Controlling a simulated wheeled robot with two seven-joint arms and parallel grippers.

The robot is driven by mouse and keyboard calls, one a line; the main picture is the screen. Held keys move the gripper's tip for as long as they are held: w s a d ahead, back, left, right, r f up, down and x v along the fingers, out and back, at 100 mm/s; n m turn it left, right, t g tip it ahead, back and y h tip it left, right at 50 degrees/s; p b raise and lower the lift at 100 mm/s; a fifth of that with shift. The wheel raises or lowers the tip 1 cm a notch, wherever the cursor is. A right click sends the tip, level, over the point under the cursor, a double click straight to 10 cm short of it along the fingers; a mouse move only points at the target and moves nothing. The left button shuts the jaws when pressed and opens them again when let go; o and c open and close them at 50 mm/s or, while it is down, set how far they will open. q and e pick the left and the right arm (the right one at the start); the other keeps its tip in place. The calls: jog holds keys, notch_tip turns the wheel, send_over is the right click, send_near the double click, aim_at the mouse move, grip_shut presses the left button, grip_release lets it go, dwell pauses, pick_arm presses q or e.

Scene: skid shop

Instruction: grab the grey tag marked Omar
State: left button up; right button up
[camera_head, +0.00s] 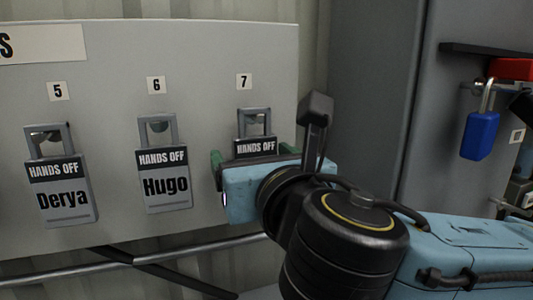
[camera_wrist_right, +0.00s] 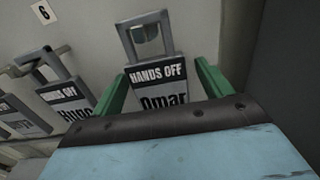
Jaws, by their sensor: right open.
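The grey tag marked Omar (camera_wrist_right: 160,90) hangs on the board, and its name and "HANDS OFF" band show in the right wrist view. In the head view only its top frame and "HANDS OFF" band (camera_head: 255,147) show under the number 7; my right gripper hides the name. My right gripper (camera_head: 245,157) is open, with its green fingers on either side of the tag. In the right wrist view the open fingers (camera_wrist_right: 160,88) stand left and right of the tag, and its lower part is hidden by the gripper body. My left gripper is not in view.
Tags marked Hugo (camera_head: 165,187) and Derya (camera_head: 62,199) hang to the left on the grey board (camera_head: 200,80). A grey cabinet (camera_head: 375,100) stands at the right, with a blue padlock (camera_head: 480,134) hanging beyond it. A rail (camera_head: 190,248) runs below the board.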

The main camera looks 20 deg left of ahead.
jog(key=c, duration=1.1)
jog(key=shift+o, duration=0.2)
jog(key=shift+r, duration=0.1)
